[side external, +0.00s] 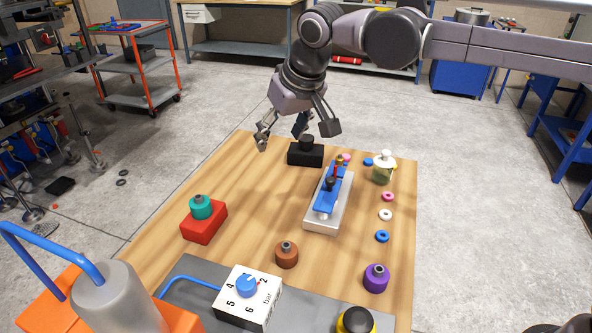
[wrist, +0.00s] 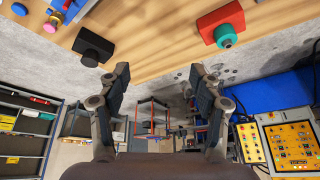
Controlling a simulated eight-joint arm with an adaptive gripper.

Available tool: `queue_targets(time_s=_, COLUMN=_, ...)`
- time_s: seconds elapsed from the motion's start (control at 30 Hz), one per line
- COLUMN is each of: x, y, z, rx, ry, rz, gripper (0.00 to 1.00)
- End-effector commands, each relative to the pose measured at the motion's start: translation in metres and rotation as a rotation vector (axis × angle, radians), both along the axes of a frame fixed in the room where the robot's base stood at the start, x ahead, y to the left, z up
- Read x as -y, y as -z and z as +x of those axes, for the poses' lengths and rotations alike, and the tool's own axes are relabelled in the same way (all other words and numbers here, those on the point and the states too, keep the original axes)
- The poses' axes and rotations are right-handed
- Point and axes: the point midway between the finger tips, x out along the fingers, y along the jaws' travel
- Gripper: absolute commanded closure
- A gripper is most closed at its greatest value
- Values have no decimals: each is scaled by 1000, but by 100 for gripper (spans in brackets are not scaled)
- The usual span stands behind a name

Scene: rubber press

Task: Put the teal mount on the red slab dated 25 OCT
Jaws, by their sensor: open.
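The teal mount (side external: 201,208), a short round piece with a grey metal top, sits upright on a red slab (side external: 203,231) at the left of the wooden table. In the wrist view the teal mount (wrist: 226,37) and the red slab (wrist: 209,22) are at upper right. No date is readable on the slab. My gripper (side external: 281,134) is open and empty, raised over the table's far left part, apart from the mount and slab. In the wrist view my gripper (wrist: 158,72) has its fingers spread, with nothing between them.
A black block with a knob (side external: 305,155) stands near my gripper. A white-based blue clamp fixture (side external: 325,207), brown mount (side external: 286,255), purple mount (side external: 376,279), jar (side external: 383,170) and pressure dial box (side external: 247,296) are on the table. Bare wood lies between red slab and fixture.

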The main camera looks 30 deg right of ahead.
Motion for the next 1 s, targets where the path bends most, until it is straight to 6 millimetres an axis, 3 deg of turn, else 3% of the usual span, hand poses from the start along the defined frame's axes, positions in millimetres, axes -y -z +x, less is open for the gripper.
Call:
queue_targets(time_s=0.03, x=25, y=-2, z=-10, rx=7, ry=14, rz=3, gripper=35)
queue_targets(time_s=0.2, x=91, y=-1, z=-45, rx=38, ry=39, rz=11, gripper=35)
queue_targets(time_s=0.5, x=186, y=31, z=-125, rx=100, ry=91, rz=12, gripper=35)
queue_targets(time_s=0.7, x=228, y=70, z=-179, rx=142, ry=127, rz=3, gripper=35)
queue_targets(time_s=0.8, x=240, y=87, z=-198, rx=160, ry=140, rz=-1, gripper=35)
queue_targets(time_s=1.0, x=251, y=106, z=-216, rx=177, ry=151, rz=-9, gripper=35)
